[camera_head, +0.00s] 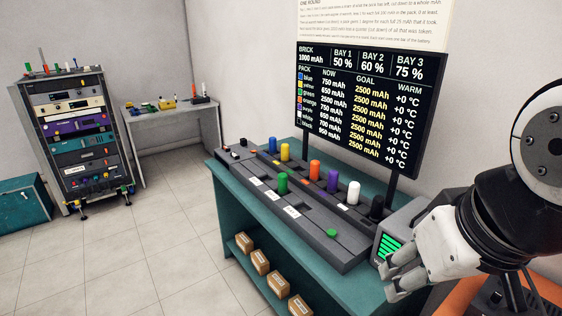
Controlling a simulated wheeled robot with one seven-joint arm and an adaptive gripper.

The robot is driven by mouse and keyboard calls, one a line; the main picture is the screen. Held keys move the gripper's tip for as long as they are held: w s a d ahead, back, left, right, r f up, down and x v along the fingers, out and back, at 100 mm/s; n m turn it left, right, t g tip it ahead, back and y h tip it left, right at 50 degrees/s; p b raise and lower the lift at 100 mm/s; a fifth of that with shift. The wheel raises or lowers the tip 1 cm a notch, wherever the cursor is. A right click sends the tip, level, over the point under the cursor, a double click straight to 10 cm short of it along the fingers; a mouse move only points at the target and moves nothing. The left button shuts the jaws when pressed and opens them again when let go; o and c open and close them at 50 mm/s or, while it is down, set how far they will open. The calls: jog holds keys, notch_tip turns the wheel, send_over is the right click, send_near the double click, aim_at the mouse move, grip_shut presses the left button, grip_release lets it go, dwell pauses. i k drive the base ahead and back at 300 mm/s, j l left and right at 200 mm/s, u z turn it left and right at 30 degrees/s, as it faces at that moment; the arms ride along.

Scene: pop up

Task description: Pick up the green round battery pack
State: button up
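The green round battery pack (283,184) is an upright green cylinder. It stands on the front grey unit (340,252) on the teal bench, nearer to me than the row of other packs. My gripper (386,279) is at the lower right, in front of the bench's right end and well to the right of the green pack. Its two fingers look apart, with nothing seen between them.
Blue (273,146), yellow (285,152), orange (314,168), purple (333,181), white (353,192) and black (377,208) packs stand in the rear row. A green button (332,234) sits on the front unit. A scoreboard (370,105) rises behind. A grey device (395,240) stands near my gripper.

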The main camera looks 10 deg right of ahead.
aim_at(282, 177)
jog(key=i+j+z, duration=0.15)
jog(key=j, duration=0.4)
jog(key=i+j+z, duration=0.15)
jog(key=j, duration=0.45)
jog(key=j+z, duration=0.15)
jog(key=j, duration=0.45)
jog(key=i+j+z, duration=0.35)
jog(key=i+j, duration=0.55)
jog(key=i, duration=0.15)
